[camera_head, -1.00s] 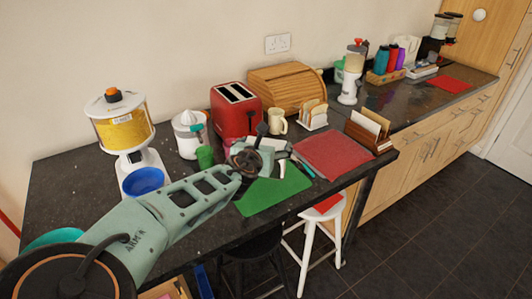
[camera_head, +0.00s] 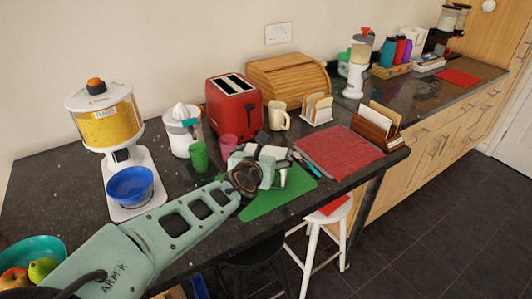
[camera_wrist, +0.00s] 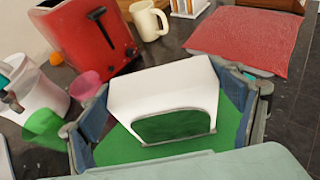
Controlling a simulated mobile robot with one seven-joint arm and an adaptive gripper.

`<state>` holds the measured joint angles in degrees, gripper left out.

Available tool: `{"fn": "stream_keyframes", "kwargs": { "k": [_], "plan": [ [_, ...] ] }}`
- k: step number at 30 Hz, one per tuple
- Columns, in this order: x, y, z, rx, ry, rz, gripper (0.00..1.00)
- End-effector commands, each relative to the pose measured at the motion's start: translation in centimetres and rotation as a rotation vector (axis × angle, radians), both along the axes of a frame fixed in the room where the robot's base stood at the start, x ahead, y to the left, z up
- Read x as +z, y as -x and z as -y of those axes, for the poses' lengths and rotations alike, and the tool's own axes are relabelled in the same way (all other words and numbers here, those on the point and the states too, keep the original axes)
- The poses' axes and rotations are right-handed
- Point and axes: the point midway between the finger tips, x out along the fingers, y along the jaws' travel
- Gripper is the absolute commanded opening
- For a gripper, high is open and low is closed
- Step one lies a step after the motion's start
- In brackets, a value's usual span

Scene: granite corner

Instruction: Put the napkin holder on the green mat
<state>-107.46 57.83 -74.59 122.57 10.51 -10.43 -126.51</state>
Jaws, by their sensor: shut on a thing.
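The green mat (camera_head: 262,208) lies near the front edge of the dark counter, left of a red mat; it also shows in the wrist view (camera_wrist: 130,152). My gripper (camera_head: 268,168) is over the mat's back part. In the wrist view my gripper (camera_wrist: 168,112) has its fingers on both sides of a white napkin holder (camera_wrist: 165,82) with an opening in its face, and is shut on it. The holder shows as a small white patch in the head view (camera_head: 272,152), mostly hidden by my gripper. I cannot tell whether it touches the mat.
A pink cup (camera_head: 228,146), a green cup (camera_head: 199,157) and a red toaster (camera_head: 233,107) stand close behind and left. The red mat (camera_head: 338,153) is right, with a wooden letter holder (camera_head: 378,124) beyond it. A white stool (camera_head: 322,222) stands below the counter.

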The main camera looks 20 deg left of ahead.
Motion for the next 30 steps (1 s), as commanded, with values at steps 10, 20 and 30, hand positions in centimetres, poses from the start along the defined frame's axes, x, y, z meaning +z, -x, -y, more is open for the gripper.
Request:
{"fn": "stream_keyframes", "kwargs": {
  "k": [10, 20, 30],
  "plan": [
    [-0.34, -0.01, -0.02, 0.000, -0.001, 0.000, 0.94],
    [-0.32, -0.02, -0.01, 0.000, -0.001, 0.000, 1.00],
    [0.59, -0.61, -0.07, -0.003, 0.000, -0.001, 1.00]
  ]
}}
